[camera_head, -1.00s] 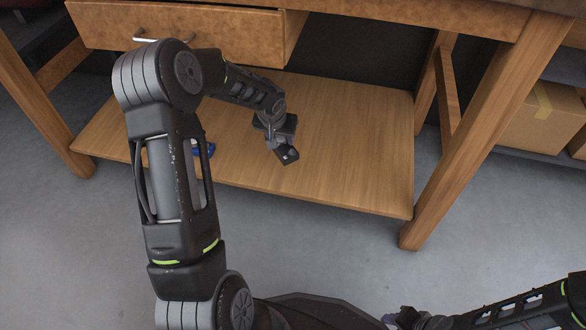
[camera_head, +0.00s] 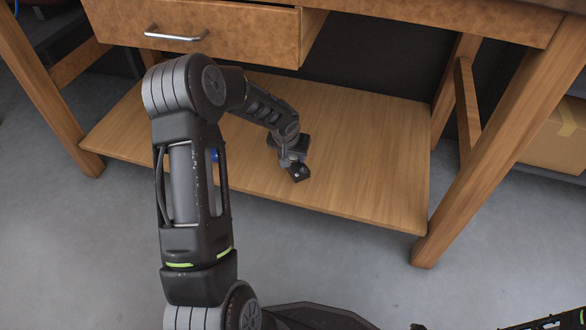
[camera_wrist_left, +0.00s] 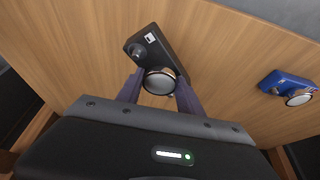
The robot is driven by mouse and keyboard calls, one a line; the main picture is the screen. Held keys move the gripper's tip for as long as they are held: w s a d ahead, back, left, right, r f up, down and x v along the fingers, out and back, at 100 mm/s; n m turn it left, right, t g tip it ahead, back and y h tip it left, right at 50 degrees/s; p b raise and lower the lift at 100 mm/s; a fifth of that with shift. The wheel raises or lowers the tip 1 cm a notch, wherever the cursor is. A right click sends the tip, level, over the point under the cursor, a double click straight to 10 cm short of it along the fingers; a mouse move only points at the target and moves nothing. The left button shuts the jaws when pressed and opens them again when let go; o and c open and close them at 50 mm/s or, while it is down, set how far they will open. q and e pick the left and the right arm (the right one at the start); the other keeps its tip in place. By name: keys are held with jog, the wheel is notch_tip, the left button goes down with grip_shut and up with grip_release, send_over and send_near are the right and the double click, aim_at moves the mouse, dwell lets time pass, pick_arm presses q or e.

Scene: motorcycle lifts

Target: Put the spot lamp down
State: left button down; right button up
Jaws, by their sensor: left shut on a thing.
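The spot lamp is a small black box with a round, silver-rimmed lens and a white mark. In the left wrist view the spot lamp (camera_wrist_left: 152,50) is between the fingers of my left gripper (camera_wrist_left: 160,84), which is shut on it near the lens. In the head view the left gripper (camera_head: 291,160) holds the lamp (camera_head: 299,173) over the bench's lower wooden shelf (camera_head: 365,160), toward its front. I cannot tell whether the lamp touches the shelf. My right gripper is not in view.
A blue object with a round, silver-rimmed face (camera_wrist_left: 287,85) lies on the shelf; my left arm mostly hides it in the head view. A drawer (camera_head: 205,32) sits above the shelf. Wooden legs (camera_head: 490,150) flank it. The shelf's right part is clear.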

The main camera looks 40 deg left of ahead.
aim_at(293, 165)
pick_arm(q)
notch_tip(293, 165, down, 5)
jog(key=b, duration=0.2)
jog(key=shift+r+b, duration=0.1)
jog(key=shift+b, duration=0.3)
jog(key=shift+r, duration=0.1)
jog(key=c, duration=0.8)
grip_release()
jog(key=shift+f, duration=0.2)
jog(key=shift+o, duration=0.2)
